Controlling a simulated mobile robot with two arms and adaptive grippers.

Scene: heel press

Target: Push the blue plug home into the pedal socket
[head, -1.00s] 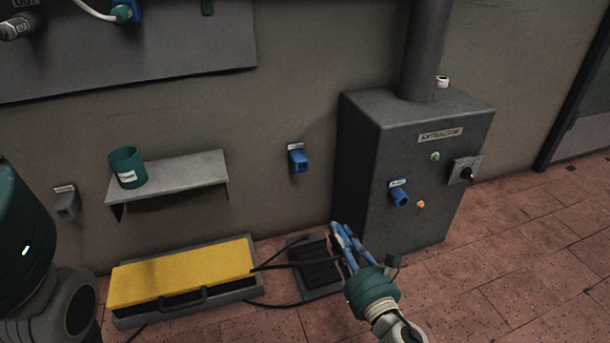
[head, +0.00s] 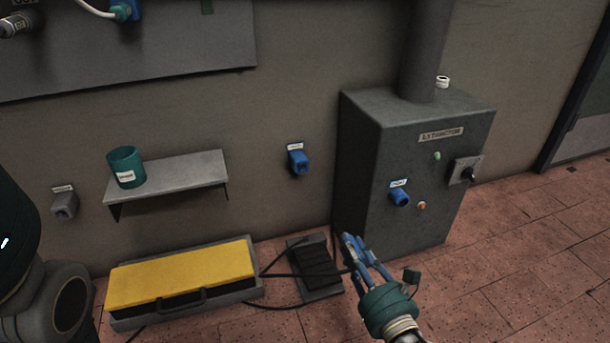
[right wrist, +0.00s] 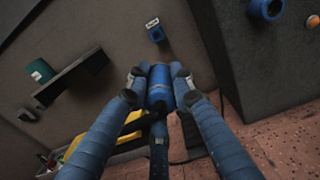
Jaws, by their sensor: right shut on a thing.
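My right gripper (head: 358,252) is low in front of the grey cabinet, right of the black foot pedal (head: 318,268). In the right wrist view its fingers are shut on the blue plug (right wrist: 160,88), with a dark cable behind it. The plug is held in the air, apart from any socket. One blue socket (head: 298,160) is on the wall left of the cabinet, and it also shows in the wrist view (right wrist: 156,34). Another blue socket (head: 399,195) is on the cabinet front. Their small labels are unreadable. My left gripper is out of view.
The grey cabinet (head: 365,160) marked as an extractor stands at right. A shelf (head: 190,177) holds a green cup (head: 126,167). A yellow-lidded case (head: 182,275) lies on the floor, with cables near the pedal. Floor at right is clear.

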